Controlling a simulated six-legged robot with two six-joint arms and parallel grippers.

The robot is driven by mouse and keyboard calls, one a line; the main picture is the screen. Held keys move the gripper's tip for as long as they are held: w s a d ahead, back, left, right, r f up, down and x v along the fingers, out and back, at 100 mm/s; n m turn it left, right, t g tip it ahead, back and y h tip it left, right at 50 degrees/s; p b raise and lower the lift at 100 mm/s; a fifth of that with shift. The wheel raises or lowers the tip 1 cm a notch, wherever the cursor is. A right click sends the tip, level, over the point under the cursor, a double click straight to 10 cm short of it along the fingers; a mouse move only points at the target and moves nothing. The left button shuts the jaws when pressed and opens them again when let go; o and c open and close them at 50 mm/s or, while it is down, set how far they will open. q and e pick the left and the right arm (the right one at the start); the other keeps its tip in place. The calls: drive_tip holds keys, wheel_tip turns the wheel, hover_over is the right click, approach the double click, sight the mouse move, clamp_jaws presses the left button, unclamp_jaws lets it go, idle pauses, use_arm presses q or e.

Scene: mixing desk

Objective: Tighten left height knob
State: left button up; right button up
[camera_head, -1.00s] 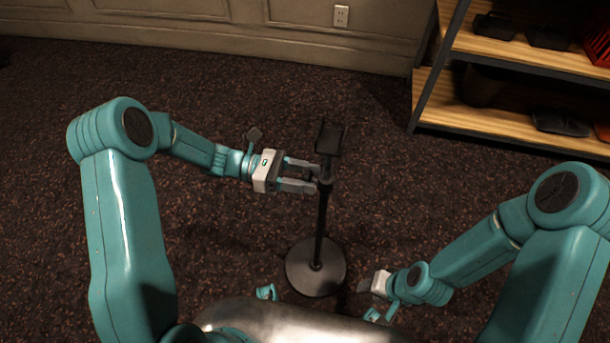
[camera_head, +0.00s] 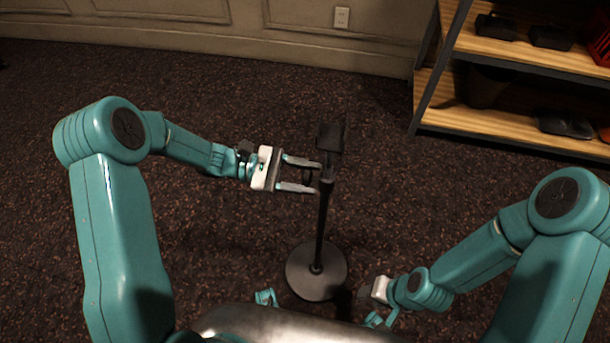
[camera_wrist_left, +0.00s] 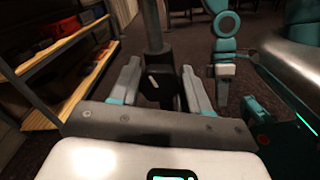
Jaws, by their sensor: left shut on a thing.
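A black stand (camera_head: 322,222) with a round base (camera_head: 316,285) stands upright on the carpet, with a dark box-shaped head (camera_head: 330,137). My left gripper (camera_head: 316,177) reaches in from the left at the upper pole, with one finger on each side of the small dark left height knob (camera_head: 307,177). It is shut on this knob. In the left wrist view, the knob (camera_wrist_left: 154,84) sits between the grey fingers in front of the pole (camera_wrist_left: 153,28); its exact contact is dark. My right gripper (camera_head: 378,290) hangs low, right of the base, apart from the stand; its fingers are unclear.
A shelf with wooden boards (camera_head: 500,133) and dark items stands at the right back. A wall with an outlet (camera_head: 341,17) runs along the back. The carpet (camera_head: 230,240) around the stand is clear.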

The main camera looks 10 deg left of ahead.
idle(0.3)
use_arm(q)
drive_tip(key=o, duration=1)
drive_tip(key=shift+a, duration=0.15)
drive_tip(key=a, duration=1.6)
drive_tip(key=shift+p, duration=0.3)
